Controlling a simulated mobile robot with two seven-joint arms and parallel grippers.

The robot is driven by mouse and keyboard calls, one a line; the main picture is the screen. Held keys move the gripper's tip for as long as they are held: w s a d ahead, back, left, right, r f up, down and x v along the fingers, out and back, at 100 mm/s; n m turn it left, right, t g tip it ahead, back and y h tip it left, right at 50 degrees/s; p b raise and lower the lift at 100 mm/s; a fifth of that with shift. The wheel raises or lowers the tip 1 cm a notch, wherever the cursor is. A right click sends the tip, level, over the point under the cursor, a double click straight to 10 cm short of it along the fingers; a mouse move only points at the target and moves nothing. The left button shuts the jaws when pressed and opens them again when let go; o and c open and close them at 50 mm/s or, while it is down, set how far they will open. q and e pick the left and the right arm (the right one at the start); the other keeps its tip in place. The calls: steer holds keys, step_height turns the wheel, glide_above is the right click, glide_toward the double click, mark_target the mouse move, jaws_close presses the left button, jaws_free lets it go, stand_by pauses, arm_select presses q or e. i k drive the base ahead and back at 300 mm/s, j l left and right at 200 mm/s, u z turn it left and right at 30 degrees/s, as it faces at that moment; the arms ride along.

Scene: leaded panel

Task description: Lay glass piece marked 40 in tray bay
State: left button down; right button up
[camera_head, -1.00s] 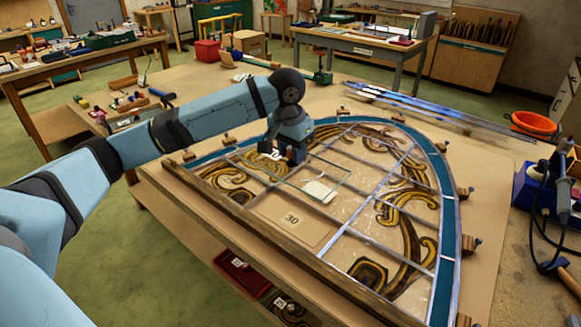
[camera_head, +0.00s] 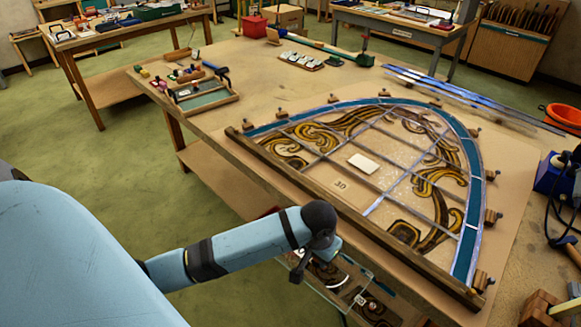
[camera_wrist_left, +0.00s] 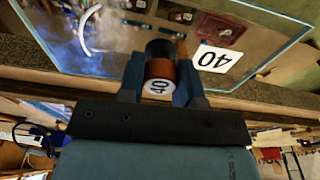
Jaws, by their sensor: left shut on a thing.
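My left gripper (camera_head: 322,252) is shut on the clear glass piece (camera_head: 352,279) in the head view, out past the near edge of the bench. In the left wrist view the glass (camera_wrist_left: 125,40) carries a white label reading 40 (camera_wrist_left: 215,58). Below the glass are low compartments with dark, brown-swirled pieces (camera_head: 372,306) and small white labels. The arm and glass partly hide them, so I cannot tell which bay lies under the glass. My right gripper is not in view.
The arched leaded panel (camera_head: 472,165) lies on the bench, with a wooden batten (camera_head: 350,215) along its near side and several blocks around it. A white card (camera_head: 363,163) lies on the panel. A soldering iron stand (camera_head: 553,172) is at right.

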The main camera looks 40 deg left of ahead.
mark_target(207, 100)
steer(key=u, duration=2.45)
steer(key=i+j+u, duration=0.15)
steer(key=i+u, duration=0.45)
steer(key=i, duration=2.9)
steer(key=i+z, duration=0.15)
steer(key=i, duration=0.4)
steer(key=i+j+z, duration=0.15)
steer(key=i, duration=0.4)
steer(key=z, duration=2.85)
